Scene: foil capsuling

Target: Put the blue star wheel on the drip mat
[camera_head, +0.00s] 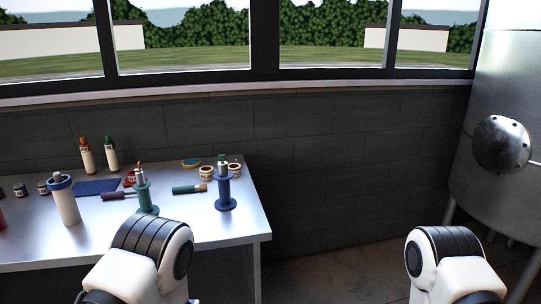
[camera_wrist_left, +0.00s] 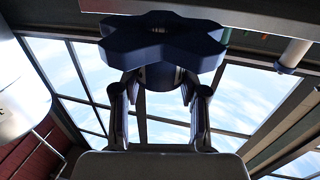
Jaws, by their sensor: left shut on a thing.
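The blue star wheel (camera_wrist_left: 160,42) is a dark blue, thick star-shaped piece with a hub beneath it, close up in the left wrist view. My left gripper (camera_wrist_left: 160,82) is shut on its hub, with one finger on each side. The wheel and my left gripper do not show in the head view, where only links of my arms show low in the picture. A flat dark blue mat (camera_head: 97,187), which looks like the drip mat, lies on the left part of the table, with nothing seen on it. My right gripper is in neither view.
The metal table (camera_head: 190,225) holds a white cylinder with a blue rim (camera_head: 64,205), a green spool stand (camera_head: 146,199), a blue spool stand (camera_head: 225,190), two bottles (camera_head: 87,157) and several small jars. A steel tank (camera_head: 498,90) stands at right.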

